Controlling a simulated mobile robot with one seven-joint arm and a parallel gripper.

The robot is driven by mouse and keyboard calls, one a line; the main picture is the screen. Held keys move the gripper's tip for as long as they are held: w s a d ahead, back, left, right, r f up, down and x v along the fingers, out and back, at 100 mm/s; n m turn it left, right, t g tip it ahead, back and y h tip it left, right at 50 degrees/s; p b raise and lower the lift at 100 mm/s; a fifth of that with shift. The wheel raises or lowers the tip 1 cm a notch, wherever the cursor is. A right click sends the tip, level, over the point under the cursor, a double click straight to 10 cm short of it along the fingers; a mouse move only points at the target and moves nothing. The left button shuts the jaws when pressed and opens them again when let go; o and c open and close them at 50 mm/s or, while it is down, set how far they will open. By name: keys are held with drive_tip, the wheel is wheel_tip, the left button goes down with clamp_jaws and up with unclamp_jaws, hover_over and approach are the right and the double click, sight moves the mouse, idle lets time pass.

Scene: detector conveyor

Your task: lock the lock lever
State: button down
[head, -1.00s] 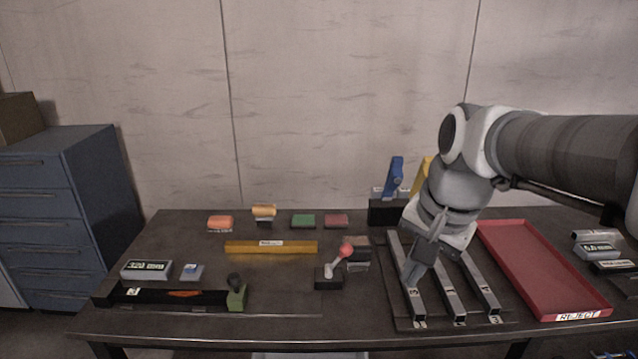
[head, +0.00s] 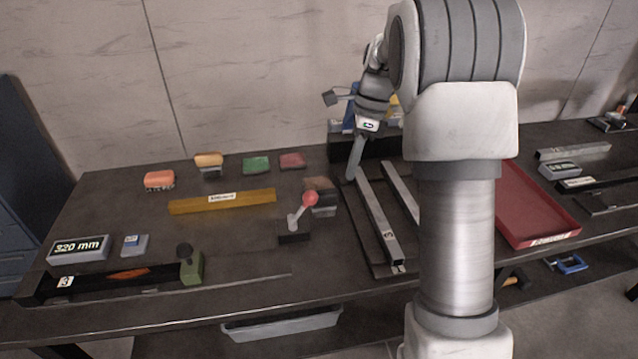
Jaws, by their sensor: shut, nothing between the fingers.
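A lever with a red ball knob (head: 310,199) and a light shaft stands on a small black base near the middle of the table. It leans up and to the right. It is the only thing in view that looks like the lock lever. My gripper (head: 352,174) is shut and empty. It points down near the far end of the left grey bar, to the right of and beyond the lever, apart from it. Whether the fingertips touch the bar or table cannot be told.
Grey bars (head: 385,225) lie on a dark rack right of the lever; my arm hides part of it. A red tray (head: 540,212) is further right. A yellow bar (head: 225,201) lies left. A green block with a black knob (head: 192,268) stands on a dark rail at front left.

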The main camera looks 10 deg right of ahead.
sight(305, 207)
drive_tip(key=shift+w+d+f+m, duration=0.1)
drive_tip(key=shift+w+f+m, duration=0.4)
drive_tip(key=shift+w+f, duration=0.3)
drive_tip(key=b+x, duration=0.2)
drive_tip(key=x, duration=0.8)
drive_tip(key=shift+w+a+r, duration=0.35)
drive_tip(key=shift+a+r, duration=0.2)
drive_tip(key=shift+a, duration=0.25)
drive_tip(key=shift+w+a+r, duration=0.3)
drive_tip(key=shift+a+r, duration=0.25)
drive_tip(key=shift+a, duration=0.25)
drive_tip(key=shift+p, duration=0.3)
